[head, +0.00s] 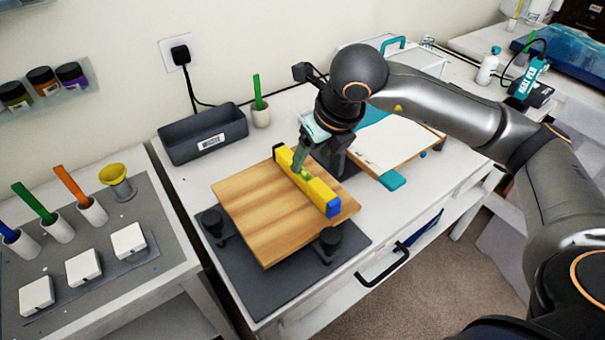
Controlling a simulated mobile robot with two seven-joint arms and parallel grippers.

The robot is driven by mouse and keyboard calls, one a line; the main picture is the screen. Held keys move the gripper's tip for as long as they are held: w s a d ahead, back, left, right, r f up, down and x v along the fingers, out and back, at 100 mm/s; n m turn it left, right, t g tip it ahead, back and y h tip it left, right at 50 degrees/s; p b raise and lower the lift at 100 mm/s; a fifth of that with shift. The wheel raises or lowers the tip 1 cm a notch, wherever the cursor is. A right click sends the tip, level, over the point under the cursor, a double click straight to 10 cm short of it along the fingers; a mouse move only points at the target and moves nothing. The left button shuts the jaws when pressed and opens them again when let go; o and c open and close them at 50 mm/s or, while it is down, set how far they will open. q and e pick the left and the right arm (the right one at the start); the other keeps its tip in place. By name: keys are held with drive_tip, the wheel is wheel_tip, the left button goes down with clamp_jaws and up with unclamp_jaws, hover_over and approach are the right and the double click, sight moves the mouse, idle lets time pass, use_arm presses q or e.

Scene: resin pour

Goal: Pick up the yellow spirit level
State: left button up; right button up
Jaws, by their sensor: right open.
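The board rests on dark round supports over a grey mat. My right gripper (306,172) is open and right at the level's middle, pointing down at it. One finger shows on the near-left side of the level; the other is hidden, so I cannot tell whether they touch it. My left gripper is not in view.
A dark grey bin (203,136) and a cup with a green stick (260,115) stand behind the board. A clipboard with paper (388,144) lies to the right. A side table with white blocks (84,267) is at left.

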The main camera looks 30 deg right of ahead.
sight(304, 171)
drive_tip(key=p+x, duration=0.1)
drive_tip(key=x, duration=0.5)
drive_tip(key=shift+a+f, duration=0.2)
drive_tip(key=shift+f, duration=0.1)
clamp_jaws()
idle(0.4)
